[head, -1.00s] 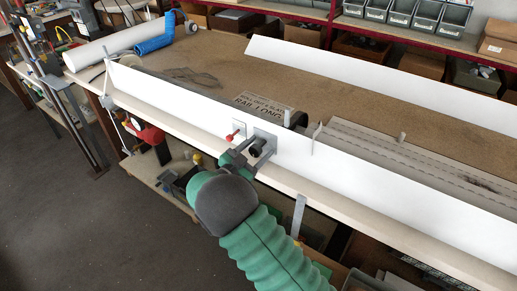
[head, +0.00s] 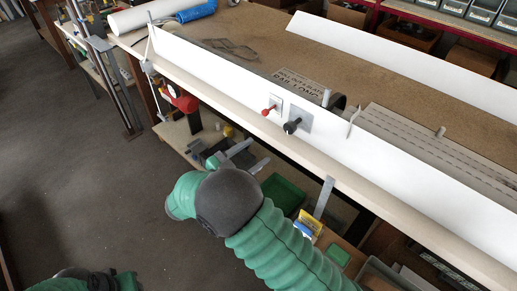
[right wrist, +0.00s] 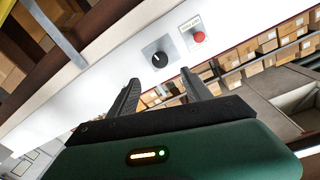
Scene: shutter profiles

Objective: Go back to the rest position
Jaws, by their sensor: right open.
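My right gripper (head: 256,153) is open and empty, below and left of the control plates and apart from them in the head view. Its two dark fingers are spread in the right wrist view (right wrist: 160,78). A black knob (head: 291,127) on a grey plate and a red knob (head: 268,109) on a smaller plate sit on the white front panel (head: 400,163). In the right wrist view the black knob (right wrist: 160,59) and red knob (right wrist: 198,37) lie beyond the fingertips. A green and dark part of my body shows at the lower left; my left gripper is not visible.
The workbench (head: 330,60) holds a long white profile (head: 400,66) and a grey perforated rail (head: 440,150). Its front edge runs close to my right arm. A lower shelf carries a green tray (head: 283,193) and small items. The floor (head: 110,215) at the left is clear.

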